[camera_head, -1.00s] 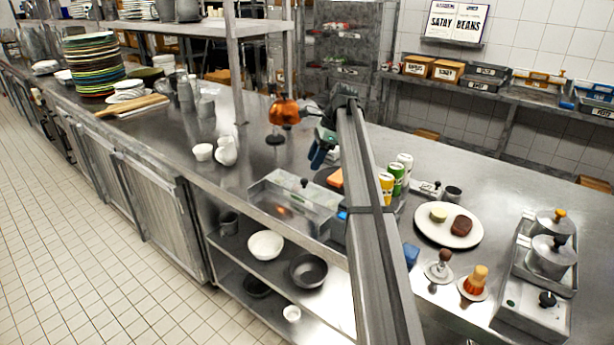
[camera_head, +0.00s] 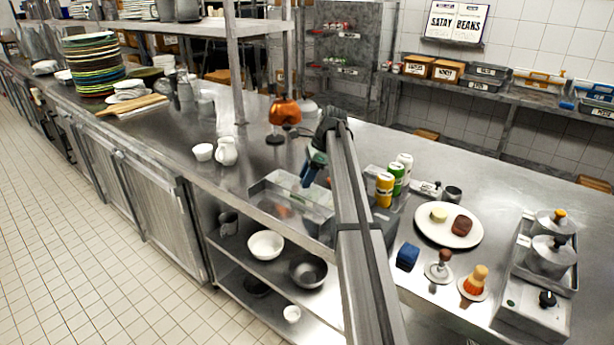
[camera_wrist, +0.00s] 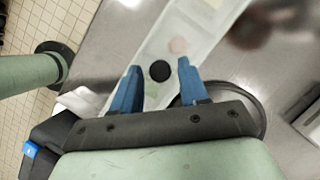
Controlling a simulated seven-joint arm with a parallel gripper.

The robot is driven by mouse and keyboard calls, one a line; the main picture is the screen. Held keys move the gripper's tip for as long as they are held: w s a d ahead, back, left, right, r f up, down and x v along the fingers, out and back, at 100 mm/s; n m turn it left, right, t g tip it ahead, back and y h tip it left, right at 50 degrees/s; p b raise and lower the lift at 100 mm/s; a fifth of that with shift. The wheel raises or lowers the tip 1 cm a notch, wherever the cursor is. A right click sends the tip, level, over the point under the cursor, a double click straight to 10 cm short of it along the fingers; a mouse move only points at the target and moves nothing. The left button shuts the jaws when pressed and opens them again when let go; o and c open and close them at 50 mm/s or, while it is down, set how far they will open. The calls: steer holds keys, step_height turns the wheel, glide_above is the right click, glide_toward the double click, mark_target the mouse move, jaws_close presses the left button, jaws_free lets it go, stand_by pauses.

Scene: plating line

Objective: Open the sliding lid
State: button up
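A shallow metal box with a flat sliding lid (camera_head: 272,193) sits near the front edge of the counter, left of my arm. In the wrist view the lid (camera_wrist: 196,22) is a pale strip with a round black knob (camera_wrist: 159,71). My gripper (camera_head: 307,184) is over the knob end of the box and hides the knob in the head view. In the wrist view my gripper (camera_wrist: 159,66) is open, its two blue fingers apart, with the knob showing between the tips. A gap shows on both sides of the knob. The height above it is hard to tell.
Several cans (camera_head: 384,189) stand in a tray just right of my arm. A white pitcher (camera_head: 227,152) stands to the left. A plate with food (camera_head: 425,229) and a blue block (camera_head: 408,256) are to the right.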

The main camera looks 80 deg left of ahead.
jaws_close()
steer(key=shift+d, duration=0.1)
stand_by(0.3)
steer(key=s+d, duration=0.5)
steer(key=shift+o, duration=1)
jaws_free()
steer(key=shift+r, duration=0.1)
